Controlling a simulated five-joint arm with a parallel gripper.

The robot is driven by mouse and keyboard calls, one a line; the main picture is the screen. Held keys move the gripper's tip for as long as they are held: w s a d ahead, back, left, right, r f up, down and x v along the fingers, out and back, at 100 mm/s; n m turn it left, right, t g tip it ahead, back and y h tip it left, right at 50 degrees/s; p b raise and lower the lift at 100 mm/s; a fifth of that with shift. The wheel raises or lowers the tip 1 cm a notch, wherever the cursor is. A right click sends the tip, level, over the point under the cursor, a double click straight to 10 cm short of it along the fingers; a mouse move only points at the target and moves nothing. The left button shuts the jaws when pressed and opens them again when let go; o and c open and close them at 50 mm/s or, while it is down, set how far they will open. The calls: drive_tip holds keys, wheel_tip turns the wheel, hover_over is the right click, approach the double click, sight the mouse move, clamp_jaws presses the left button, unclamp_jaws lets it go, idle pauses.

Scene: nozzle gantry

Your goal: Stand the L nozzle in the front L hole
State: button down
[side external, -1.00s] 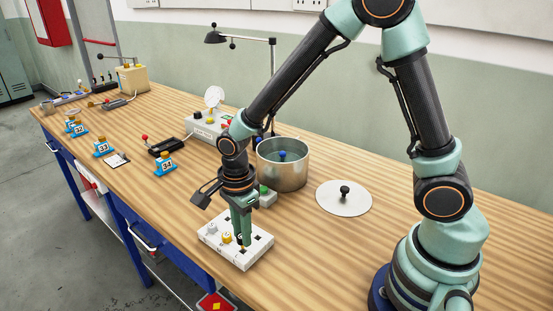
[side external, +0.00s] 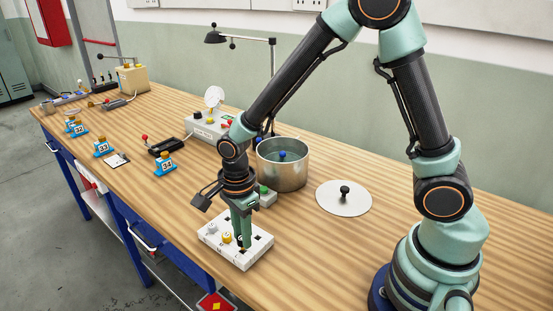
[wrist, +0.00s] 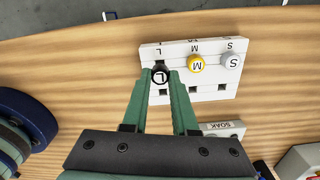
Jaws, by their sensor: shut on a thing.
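The dark front L hole (wrist: 160,62) shows just beyond the nozzle in the wrist view. In the side view my gripper (side external: 242,238) hides most of the nozzle over the rack (side external: 243,262). The gap between the nozzle's lower end and the rack cannot be judged.
The yellow M nozzle (wrist: 196,64) and grey S nozzle (wrist: 230,61) stand in the front row beside the L hole. The back row has open square holes. A metal pot (side external: 283,170) and a round lid (side external: 343,199) stand behind the rack.

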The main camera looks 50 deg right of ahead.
drive_tip(key=shift+f, duration=1.25)
drive_tip(key=c, duration=0.6)
unclamp_jaws()
drive_tip(key=shift+r, duration=3.55)
